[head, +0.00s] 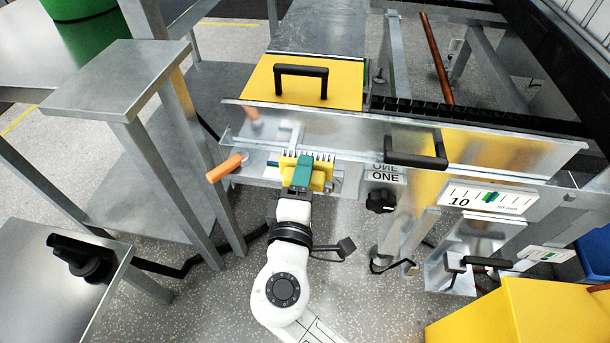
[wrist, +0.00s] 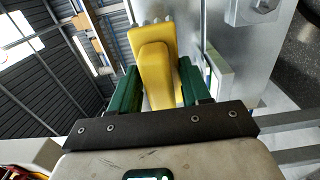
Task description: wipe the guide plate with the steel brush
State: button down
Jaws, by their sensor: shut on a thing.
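The steel brush (head: 318,181) has a yellow body and a row of pale bristles, which point toward the long steel plate. My gripper (head: 302,174) has green fingers and is shut on the brush. In the wrist view the brush's yellow handle (wrist: 157,70) stands between the two green fingers of my gripper (wrist: 158,88). The long shiny steel plate, apparently the guide plate (head: 340,134), runs across the machine's front just beyond the bristles. I cannot tell whether the bristles touch it. In the wrist view a bare steel surface (wrist: 225,30) lies right of the brush.
An orange handle (head: 224,167) sticks out left of the brush. A black handle (head: 416,160) and a black knob (head: 380,200) are to the right. A yellow cover (head: 345,88) with a black handle lies behind the plate. A steel stand (head: 120,75) is at left.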

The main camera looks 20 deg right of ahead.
jog(key=x, duration=0.7)
jog(key=shift+b, duration=0.3)
jog(key=shift+x, duration=1.45)
dwell(0.5)
jog(key=shift+s+d, duration=0.6)
jog(key=shift+d, duration=0.25)
jog(key=shift+s+d, duration=0.55)
jog(key=shift+d, duration=0.3)
jog(key=shift+w+a+b, duration=0.2)
jog(key=shift+w+a, duration=0.35)
jog(key=shift+a, duration=0.3)
jog(key=shift+w+a+b, duration=0.15)
jog(key=shift+w+a, duration=0.45)
jog(key=shift+a, duration=0.25)
